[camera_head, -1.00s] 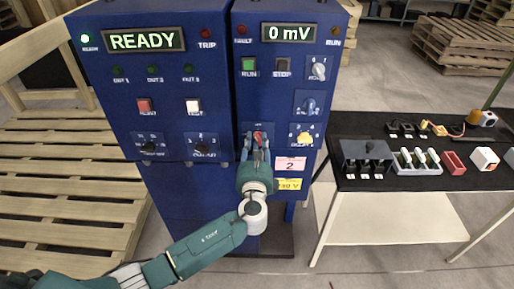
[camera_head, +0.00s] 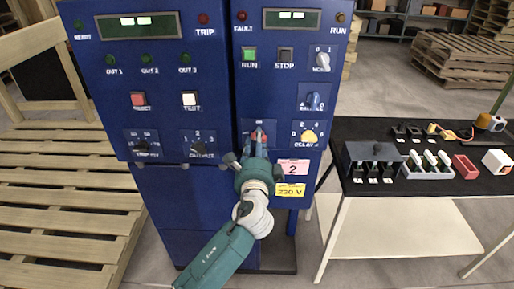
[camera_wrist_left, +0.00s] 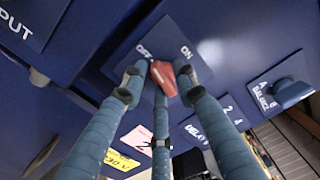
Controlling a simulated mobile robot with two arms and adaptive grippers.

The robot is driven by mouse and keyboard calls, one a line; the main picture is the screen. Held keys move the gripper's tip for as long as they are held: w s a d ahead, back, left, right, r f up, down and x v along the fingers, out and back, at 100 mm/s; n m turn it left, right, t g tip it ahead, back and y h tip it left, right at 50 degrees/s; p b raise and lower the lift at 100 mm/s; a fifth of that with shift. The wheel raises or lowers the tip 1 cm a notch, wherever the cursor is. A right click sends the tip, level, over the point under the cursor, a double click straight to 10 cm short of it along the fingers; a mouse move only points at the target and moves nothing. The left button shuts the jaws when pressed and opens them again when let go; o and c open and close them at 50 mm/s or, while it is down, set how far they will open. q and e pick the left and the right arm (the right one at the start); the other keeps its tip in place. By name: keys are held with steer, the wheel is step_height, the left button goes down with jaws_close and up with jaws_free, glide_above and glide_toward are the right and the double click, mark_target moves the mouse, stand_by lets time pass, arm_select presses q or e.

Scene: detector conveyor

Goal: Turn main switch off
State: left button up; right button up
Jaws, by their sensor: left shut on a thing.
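The main switch is a red rotary knob (camera_head: 258,135) low on the right-hand blue cabinet, mostly hidden by my fingers in the head view. My right gripper is not in view.
Other knobs, such as the yellow one (camera_head: 309,136) and the blue one (camera_head: 314,100), lie just right of the switch. A black table (camera_head: 400,207) with small parts stands at right. A wooden pallet (camera_head: 60,215) lies at left.

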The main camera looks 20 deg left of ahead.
arm_select(q)
steer(key=shift+f+n+b, duration=0.55)
steer(key=shift+n+b, duration=0.1)
steer(key=shift+n, duration=0.55)
steer(key=o, duration=0.8)
steer(key=shift+o, duration=0.6)
steer(key=shift+r, duration=0.1)
steer(key=shift+r, duration=0.15)
steer(key=v, duration=1.2)
